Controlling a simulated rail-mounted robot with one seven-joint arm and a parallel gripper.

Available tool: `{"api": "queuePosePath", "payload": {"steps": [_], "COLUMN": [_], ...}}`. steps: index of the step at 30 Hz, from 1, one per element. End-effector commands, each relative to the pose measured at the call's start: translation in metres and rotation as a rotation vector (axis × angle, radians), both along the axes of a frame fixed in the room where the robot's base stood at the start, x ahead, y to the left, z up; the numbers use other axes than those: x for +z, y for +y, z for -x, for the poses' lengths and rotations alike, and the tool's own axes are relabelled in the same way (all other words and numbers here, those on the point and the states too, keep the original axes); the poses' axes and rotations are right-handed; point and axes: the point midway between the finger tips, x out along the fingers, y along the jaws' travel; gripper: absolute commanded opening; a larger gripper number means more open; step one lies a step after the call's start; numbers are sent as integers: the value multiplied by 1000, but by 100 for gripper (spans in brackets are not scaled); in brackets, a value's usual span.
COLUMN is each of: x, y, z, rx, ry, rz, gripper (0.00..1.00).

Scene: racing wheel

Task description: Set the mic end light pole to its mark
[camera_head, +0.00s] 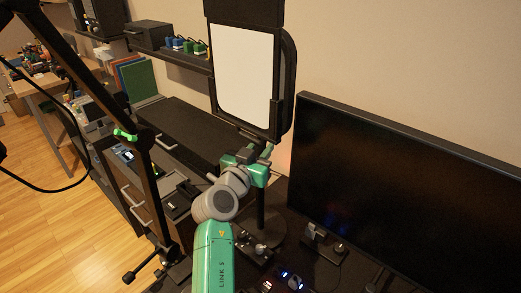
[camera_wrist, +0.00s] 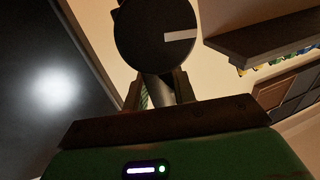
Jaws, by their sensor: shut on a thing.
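The light pole (camera_head: 261,205) is a dark upright post. It carries a large panel with a white face (camera_head: 243,75) at its top and has a round dark base (camera_head: 266,233) low over the dark desk. I cannot tell whether the base touches the desk. My green gripper (camera_head: 263,158) is shut on the post just below the panel. In the wrist view, my gripper (camera_wrist: 159,91) has its two fingers on either side of the dark post (camera_wrist: 164,90). A round dark part with a pale strip (camera_wrist: 181,37) shows beyond them. The mark cannot be made out.
A wide black monitor (camera_head: 400,180) stands close on the right. A wall shelf (camera_head: 185,57) is behind at left. Small devices (camera_head: 290,280) sit on the desk near the base.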

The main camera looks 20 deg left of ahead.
Motion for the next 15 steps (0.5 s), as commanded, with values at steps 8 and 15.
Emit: {"api": "queuePosePath", "payload": {"steps": [8,15], "x": [-10,-6], "y": [0,0], "z": [0,0], "rx": [0,0], "ry": [14,9], "rz": [2,0], "gripper": [42,47]}}
